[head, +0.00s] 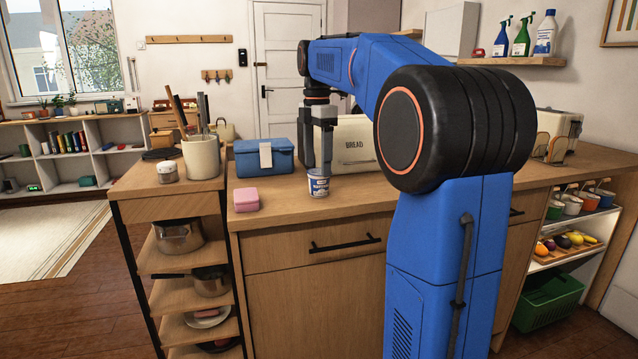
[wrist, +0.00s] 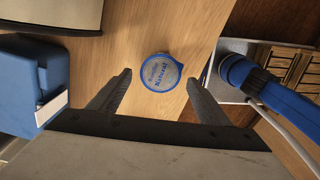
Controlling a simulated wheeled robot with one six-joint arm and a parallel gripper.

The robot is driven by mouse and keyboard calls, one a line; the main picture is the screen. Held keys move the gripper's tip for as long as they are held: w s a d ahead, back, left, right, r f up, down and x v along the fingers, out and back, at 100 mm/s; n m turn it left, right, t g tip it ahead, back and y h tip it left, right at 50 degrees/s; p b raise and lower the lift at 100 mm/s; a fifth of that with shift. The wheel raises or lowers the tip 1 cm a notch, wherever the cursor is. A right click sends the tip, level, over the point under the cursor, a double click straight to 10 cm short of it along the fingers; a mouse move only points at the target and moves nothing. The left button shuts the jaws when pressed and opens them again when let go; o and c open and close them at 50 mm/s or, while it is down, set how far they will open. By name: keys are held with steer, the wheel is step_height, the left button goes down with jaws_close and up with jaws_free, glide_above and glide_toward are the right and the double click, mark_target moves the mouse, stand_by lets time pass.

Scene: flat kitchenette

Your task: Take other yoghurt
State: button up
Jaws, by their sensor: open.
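A small yoghurt cup (head: 318,185) with a white and blue label stands upright on the wooden counter, near its front edge. In the wrist view, its round blue and silver lid (wrist: 161,72) faces the camera and reads "Natural". My gripper (head: 320,170) points down right at the cup in the head view. In the wrist view, my gripper (wrist: 159,82) is open, with one finger on each side of the cup's position and a gap to the lid on both sides. I cannot tell how far the fingertips reach down beside the cup.
A blue box (head: 264,157) and a small pink box (head: 246,200) stand left of the cup. A bread bin (head: 355,146) stands behind it. A utensil crock (head: 201,157) and a jar (head: 167,171) are further left. Bare counter lies around the cup.

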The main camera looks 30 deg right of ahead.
mark_target(318, 172)
steer(key=shift+f, duration=1.95)
steer(key=shift+c, duration=0.4)
steer(key=c, duration=1.1)
